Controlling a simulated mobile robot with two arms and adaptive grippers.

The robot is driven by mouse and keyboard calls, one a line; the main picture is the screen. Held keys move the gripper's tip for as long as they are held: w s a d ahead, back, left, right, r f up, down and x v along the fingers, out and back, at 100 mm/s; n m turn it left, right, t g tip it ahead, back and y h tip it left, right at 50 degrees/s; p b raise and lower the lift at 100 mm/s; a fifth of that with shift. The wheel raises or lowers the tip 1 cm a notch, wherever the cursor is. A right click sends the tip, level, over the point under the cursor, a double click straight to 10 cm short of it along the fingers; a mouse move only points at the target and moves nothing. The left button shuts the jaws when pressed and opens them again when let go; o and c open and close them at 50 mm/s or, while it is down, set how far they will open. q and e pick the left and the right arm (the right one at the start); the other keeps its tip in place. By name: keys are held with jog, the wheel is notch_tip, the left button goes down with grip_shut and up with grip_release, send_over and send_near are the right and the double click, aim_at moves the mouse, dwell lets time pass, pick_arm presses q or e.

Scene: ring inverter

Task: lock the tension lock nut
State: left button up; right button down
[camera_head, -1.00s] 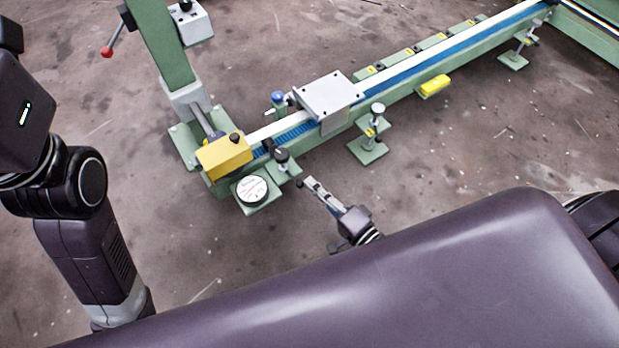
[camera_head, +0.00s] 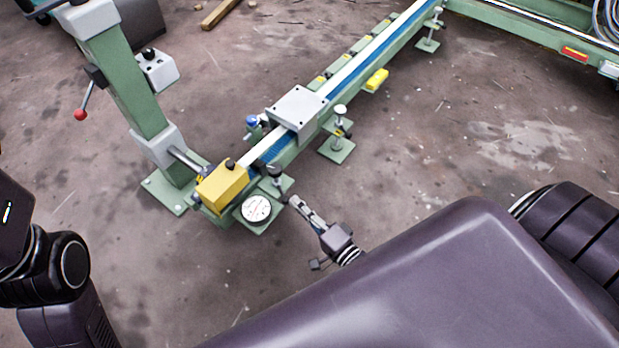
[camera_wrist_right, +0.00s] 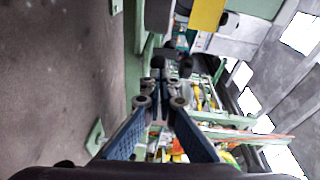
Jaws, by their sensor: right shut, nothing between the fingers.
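A black-topped knob (camera_head: 275,171) stands on a small green bracket at the near end of the green rail, beside a round white dial (camera_head: 257,208). I cannot tell for certain whether this knob is the tension lock nut. My right gripper (camera_head: 296,204) is shut and empty. It points toward the knob and sits a little to its lower right, apart from it in the head view. In the right wrist view the gripper's fingertips (camera_wrist_right: 158,88) are close together, with dark parts just beyond them. My left gripper is out of view.
A yellow block (camera_head: 222,187) caps the rail's near end. A grey plate (camera_head: 298,108) sits on the rail, with a blue-topped knob (camera_head: 252,121) beside it. A green post (camera_head: 135,95) with a red-tipped lever (camera_head: 81,115) stands at left.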

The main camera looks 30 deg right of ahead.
jog(key=shift+a, duration=0.3)
dwell(0.4)
jog(key=v, duration=0.7)
jog(key=shift+s, duration=0.35)
jog(key=shift+d, duration=0.1)
